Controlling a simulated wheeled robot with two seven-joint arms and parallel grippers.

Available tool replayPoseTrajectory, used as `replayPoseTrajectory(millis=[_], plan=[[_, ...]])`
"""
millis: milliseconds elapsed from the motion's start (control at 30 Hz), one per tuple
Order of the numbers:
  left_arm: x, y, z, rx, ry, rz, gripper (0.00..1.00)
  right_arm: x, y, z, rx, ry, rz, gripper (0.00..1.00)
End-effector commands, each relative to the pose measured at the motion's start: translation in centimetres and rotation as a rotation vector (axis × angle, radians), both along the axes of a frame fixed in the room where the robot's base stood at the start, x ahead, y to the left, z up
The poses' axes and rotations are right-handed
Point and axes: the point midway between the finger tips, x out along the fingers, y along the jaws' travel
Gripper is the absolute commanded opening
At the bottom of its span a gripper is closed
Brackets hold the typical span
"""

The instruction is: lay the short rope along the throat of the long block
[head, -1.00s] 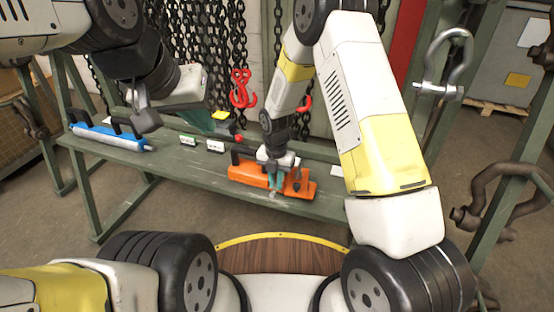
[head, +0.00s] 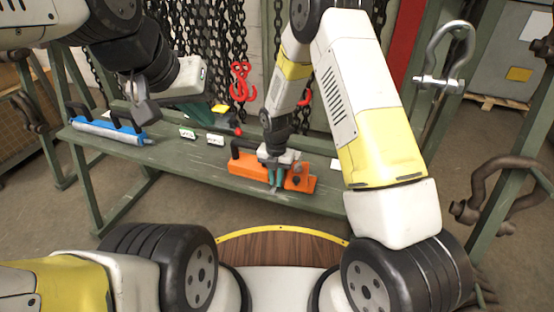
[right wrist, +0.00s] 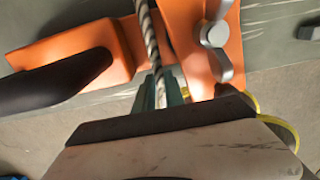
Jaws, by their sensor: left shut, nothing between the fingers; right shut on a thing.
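A grey twisted rope (right wrist: 150,35) runs up from between the teal fingers of my right gripper (right wrist: 165,92) in the right wrist view. My right gripper is shut on it. The rope lies between two parts of an orange block (right wrist: 185,25), one with a black handle, one with a grey wing nut. I cannot tell whether it touches the block. In the head view my right gripper (head: 276,182) points down at the orange block (head: 247,168); the rope cannot be made out there. My left gripper (head: 204,112) is shut and empty above the bench, left of the orange block.
A blue block (head: 108,133) with black handles lies at the bench's left end. Two small labelled pieces (head: 215,139) lie mid-bench (head: 185,158). A red hook (head: 241,82) and black chains hang behind.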

Motion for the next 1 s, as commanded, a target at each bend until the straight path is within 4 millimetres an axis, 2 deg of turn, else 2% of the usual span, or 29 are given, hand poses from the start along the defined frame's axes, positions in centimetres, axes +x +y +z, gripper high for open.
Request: replayPoseTrajectory(millis=[300,333,433,800,867,1000], plan=[[0.0,0.0,0.0,0.0,0.0,0.0,0.0,0.0,0.0,-0.6,0.001,0.0,0.0,0.0],[0.0,0.0,0.0,0.0,0.0,0.0,0.0,0.0,0.0,-0.6,0.001,-0.001,0.0,0.2],[0.0,0.0,0.0,0.0,0.0,0.0,0.0,0.0,0.0,-0.6,0.001,0.0,0.0,0.4],[0.0,0.0,0.0,0.0,0.0,0.0,0.0,0.0,-0.1,-0.5,-0.002,0.002,-0.002,0.4],[0.0,0.0,0.0,0.0,0.0,0.0,0.0,0.0,-0.1,-0.1,-0.001,0.001,-0.002,0.4],[0.0,0.0,0.0,0.0,0.0,0.0,0.0,0.1,-0.1,2.0,0.0,-0.002,-0.003,0.4]])
